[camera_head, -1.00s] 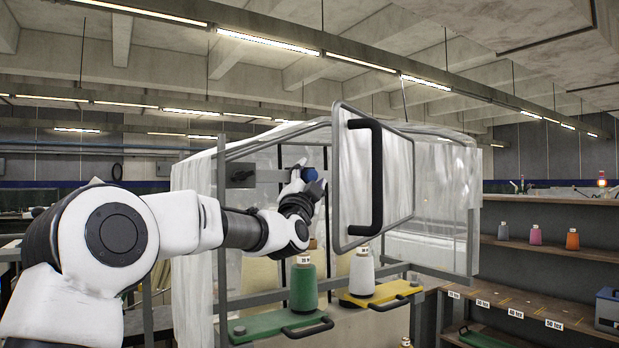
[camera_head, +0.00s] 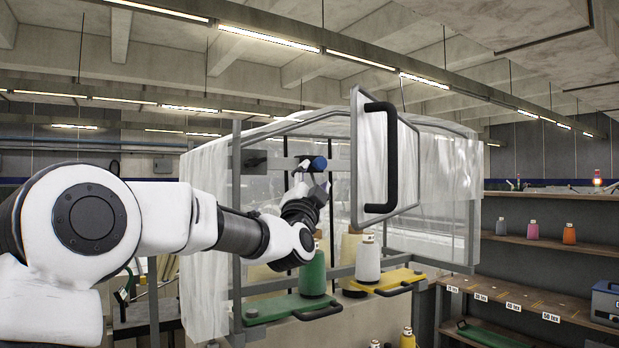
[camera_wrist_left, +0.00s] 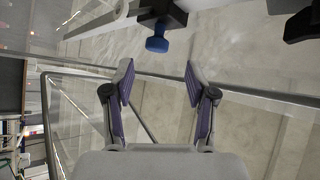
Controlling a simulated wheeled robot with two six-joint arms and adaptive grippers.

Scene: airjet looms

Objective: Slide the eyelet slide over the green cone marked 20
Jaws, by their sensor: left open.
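The eyelet slide shows as a dark block (camera_wrist_left: 165,14) with a blue knob (camera_wrist_left: 157,44) on a rail in the left wrist view. In the head view the blue knob (camera_head: 319,163) sits just above my left gripper (camera_head: 312,178). My left gripper is open; in the left wrist view its fingers (camera_wrist_left: 158,76) are spread and empty, with the knob beyond the tips, apart from them. The green cone (camera_head: 312,274) stands upright on a green holder (camera_head: 285,307) below my gripper. Its label is partly hidden by my arm and unreadable. My right gripper is not in view.
An open clear door with a black handle (camera_head: 391,160) stands right of my gripper. A pale cone (camera_head: 367,260) stands on a yellow holder (camera_head: 400,277). A second dark block (camera_head: 253,160) is on the rail at left. Shelves with small cones (camera_head: 531,230) are at right.

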